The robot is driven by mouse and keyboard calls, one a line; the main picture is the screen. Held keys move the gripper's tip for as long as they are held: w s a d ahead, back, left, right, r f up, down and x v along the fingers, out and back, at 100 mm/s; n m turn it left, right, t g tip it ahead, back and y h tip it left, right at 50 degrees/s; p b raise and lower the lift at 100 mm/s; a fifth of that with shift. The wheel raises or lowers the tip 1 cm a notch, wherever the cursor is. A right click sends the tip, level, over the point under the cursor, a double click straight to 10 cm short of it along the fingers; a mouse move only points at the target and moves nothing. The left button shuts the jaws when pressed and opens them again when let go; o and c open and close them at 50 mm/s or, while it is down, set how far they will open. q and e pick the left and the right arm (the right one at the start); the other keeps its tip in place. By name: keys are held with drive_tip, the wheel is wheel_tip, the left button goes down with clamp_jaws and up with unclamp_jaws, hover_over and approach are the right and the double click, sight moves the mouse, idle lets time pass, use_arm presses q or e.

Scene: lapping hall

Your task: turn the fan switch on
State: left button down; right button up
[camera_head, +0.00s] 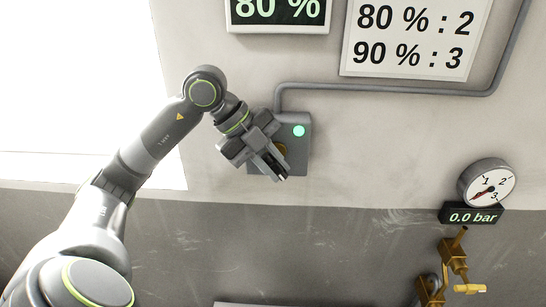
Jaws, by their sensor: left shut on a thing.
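A grey switch box (303,152) is fixed to the wall, with a lit green lamp (299,131) at its upper right. My left gripper (277,170) is in front of the box and covers its left and middle part. It is shut on the fan switch, which is mostly hidden behind the fingers; only a small yellowish patch (281,149) shows beside them. The switch's exact position cannot be seen. My right gripper is not in view.
A grey conduit (390,88) runs from the box to the right. Above are a display (278,12) reading 80 % and a sign (415,35). At right are a gauge (488,184), a 0.0 bar display (472,216) and brass valve fittings (455,258). A bright window (75,80) is at left.

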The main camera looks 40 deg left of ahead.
use_arm(q)
drive_tip(key=shift+g+y, duration=0.3)
drive_tip(key=shift+y, duration=0.1)
drive_tip(key=c, duration=1.3)
unclamp_jaws()
drive_tip(key=shift+c, duration=0.2)
drive_tip(key=shift+s+a+r, duration=0.1)
drive_tip(key=shift+a+r, duration=0.1)
drive_tip(key=shift+r, duration=0.15)
drive_tip(key=b+v, duration=0.3)
drive_tip(key=v, duration=1.3)
drive_tip(key=shift+s+a+r, duration=0.15)
drive_tip(key=shift+s, duration=0.1)
